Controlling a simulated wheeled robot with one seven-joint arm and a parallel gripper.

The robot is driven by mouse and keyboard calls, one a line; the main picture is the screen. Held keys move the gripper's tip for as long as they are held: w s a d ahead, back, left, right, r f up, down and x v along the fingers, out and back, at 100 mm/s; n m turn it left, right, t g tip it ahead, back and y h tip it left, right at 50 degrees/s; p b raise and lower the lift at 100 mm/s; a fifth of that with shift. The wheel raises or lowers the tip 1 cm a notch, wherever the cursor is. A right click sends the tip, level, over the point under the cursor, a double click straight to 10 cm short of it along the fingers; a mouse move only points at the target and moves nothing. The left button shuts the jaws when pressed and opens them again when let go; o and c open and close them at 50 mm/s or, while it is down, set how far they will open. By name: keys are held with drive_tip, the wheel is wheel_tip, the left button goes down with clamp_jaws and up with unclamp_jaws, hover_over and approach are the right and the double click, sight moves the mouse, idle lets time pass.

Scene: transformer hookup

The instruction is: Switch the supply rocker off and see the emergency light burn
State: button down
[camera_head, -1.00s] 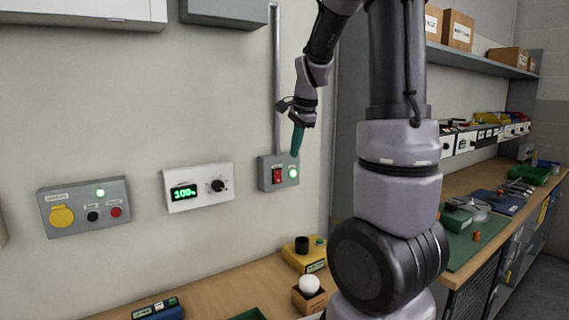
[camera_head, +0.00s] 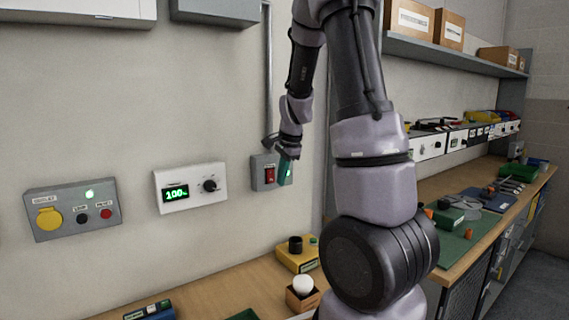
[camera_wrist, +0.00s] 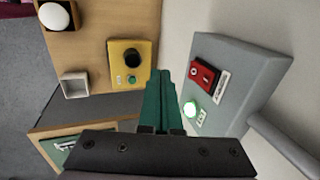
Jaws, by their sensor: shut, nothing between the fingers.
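The red supply rocker (camera_head: 270,174) is on a small grey wall box (camera_head: 257,186), left of a lit green lamp. In the wrist view the rocker (camera_wrist: 203,76) sits on the box face beside the glowing green lamp (camera_wrist: 190,109). My gripper (camera_head: 285,170) has its green fingers closed together and empty, in front of the box's right side. In the wrist view the fingertips (camera_wrist: 161,76) are left of the rocker, apart from it in the picture. A white fixture (camera_head: 85,10) is cut off at top left; I cannot tell whether it is the emergency light.
A white dial panel (camera_head: 190,188) reading 100% and a grey panel (camera_head: 72,208) with a yellow socket cover are on the wall to the left. Below, a yellow box (camera_head: 299,257) with a black knob and a white bulb (camera_head: 303,284) on a wooden block stand on the bench.

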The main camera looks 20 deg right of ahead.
sight(272, 182)
drive_tip(key=shift+w+a+f, duration=0.1)
drive_tip(key=shift+w+a, duration=0.1)
drive_tip(key=shift+w, duration=0.75)
drive_tip(key=shift+w+a, duration=0.15)
drive_tip(key=shift+w, duration=0.8)
drive_tip(key=shift+w+f, duration=0.1)
drive_tip(key=shift+w, duration=0.15)
drive_tip(key=shift+r, duration=0.85)
